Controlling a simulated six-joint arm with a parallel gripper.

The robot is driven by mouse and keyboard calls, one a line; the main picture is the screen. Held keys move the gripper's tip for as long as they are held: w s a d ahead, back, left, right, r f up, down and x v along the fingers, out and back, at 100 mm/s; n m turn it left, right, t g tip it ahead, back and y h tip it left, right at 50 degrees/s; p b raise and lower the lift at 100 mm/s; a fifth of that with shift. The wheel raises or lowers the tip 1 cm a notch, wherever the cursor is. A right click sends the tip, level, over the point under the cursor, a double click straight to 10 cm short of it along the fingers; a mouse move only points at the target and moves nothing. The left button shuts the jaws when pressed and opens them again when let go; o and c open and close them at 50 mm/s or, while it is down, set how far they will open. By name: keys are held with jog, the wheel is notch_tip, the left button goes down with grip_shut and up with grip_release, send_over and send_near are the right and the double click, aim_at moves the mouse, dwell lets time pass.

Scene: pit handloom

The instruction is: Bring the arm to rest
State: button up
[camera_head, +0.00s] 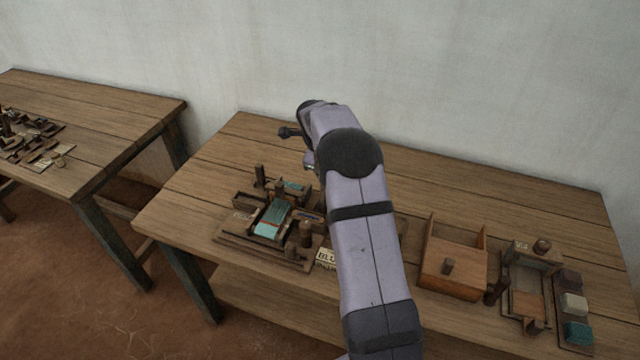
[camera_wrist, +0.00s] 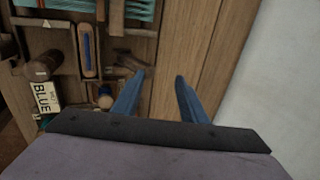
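My arm reaches up over the middle of the wooden table (camera_head: 420,170) in the head view, its wrist bent over to the left. My gripper (camera_wrist: 165,80) shows in the wrist view as two blue fingers set apart, with bare tabletop between their tips. It is open and empty. It hangs over the planks beside the small loom (camera_head: 268,218), not visibly touching it. In the head view the fingers are mostly hidden behind the wrist. The loom, with its teal cloth, also shows at the upper left of the wrist view (camera_wrist: 88,50).
A card marked BLUE (camera_head: 325,258) lies by the loom, partly hidden by my arm. A wooden box (camera_head: 453,272), a small tray (camera_head: 528,290) and a rack of coloured blocks (camera_head: 573,305) stand at the right. Another table (camera_head: 90,120) is at the left. A wall (camera_head: 480,80) rises behind.

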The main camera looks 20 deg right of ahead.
jog(key=shift+r, duration=0.1)
jog(key=shift+s+a+r+n, duration=0.2)
jog(key=shift+s+a+n, duration=0.05)
jog(key=shift+a+n, duration=0.15)
jog(key=s+a+n+g+y, duration=0.1)
jog(key=s+a+n, duration=0.5)
jog(key=s, duration=0.6)
jog(key=s+a+n+g+y, duration=0.1)
jog(key=s+a+n, duration=0.5)
jog(key=s+n, duration=0.5)
jog(key=s+a+n+g+y, duration=0.1)
jog(key=s+a+n, duration=0.5)
jog(key=s+n, duration=0.3)
jog(key=s, duration=0.3)
jog(key=shift+s+a+r, duration=0.25)
jog(key=shift+s+r, duration=0.05)
jog(key=shift+s, duration=0.05)
notch_tip(320, 180, down, 15)
jog(key=b, duration=1.5)
